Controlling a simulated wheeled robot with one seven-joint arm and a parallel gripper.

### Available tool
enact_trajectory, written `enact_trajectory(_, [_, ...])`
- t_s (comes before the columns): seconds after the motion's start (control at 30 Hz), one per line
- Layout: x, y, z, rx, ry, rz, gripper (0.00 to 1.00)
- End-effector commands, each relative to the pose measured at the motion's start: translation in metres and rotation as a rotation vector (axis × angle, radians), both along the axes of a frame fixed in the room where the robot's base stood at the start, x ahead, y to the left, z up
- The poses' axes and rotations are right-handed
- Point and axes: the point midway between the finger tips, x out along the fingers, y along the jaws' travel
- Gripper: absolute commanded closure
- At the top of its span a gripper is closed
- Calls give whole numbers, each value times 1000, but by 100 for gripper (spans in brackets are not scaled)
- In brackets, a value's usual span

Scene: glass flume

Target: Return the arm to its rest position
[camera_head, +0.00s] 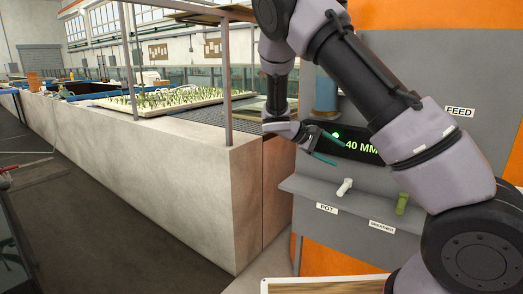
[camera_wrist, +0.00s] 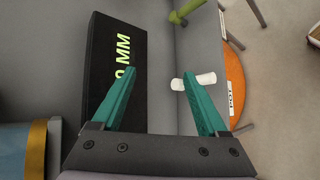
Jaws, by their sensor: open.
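My gripper (camera_head: 326,149) is at the end of my bent arm, in front of the grey machine panel, with its teal fingers spread apart and nothing between them. In the wrist view my gripper (camera_wrist: 160,103) shows the same two open teal fingers. Past the fingertips is a white knob or handle (camera_wrist: 195,81), apart from them as far as I can tell. It also shows in the head view (camera_head: 344,187), above the label "POT". A dark display (camera_head: 352,147) reading "40 MM" in green is behind the fingers.
A green handle (camera_head: 402,203) stands on the panel's ledge near a second label. A blue cylinder (camera_head: 325,92) is close behind my gripper. A long concrete flume wall (camera_head: 190,180) with a thin post (camera_head: 226,70) lies to the left. The floor (camera_head: 90,220) at left is mostly open.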

Motion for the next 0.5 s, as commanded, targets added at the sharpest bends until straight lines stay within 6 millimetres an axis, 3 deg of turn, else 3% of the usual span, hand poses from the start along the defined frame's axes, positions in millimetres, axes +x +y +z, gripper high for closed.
enact_trajectory(0.2, [-51,-25,34,375,-57,-202,24])
enact_trajectory(0.5, [-118,-30,98,820,-220,-384,24])
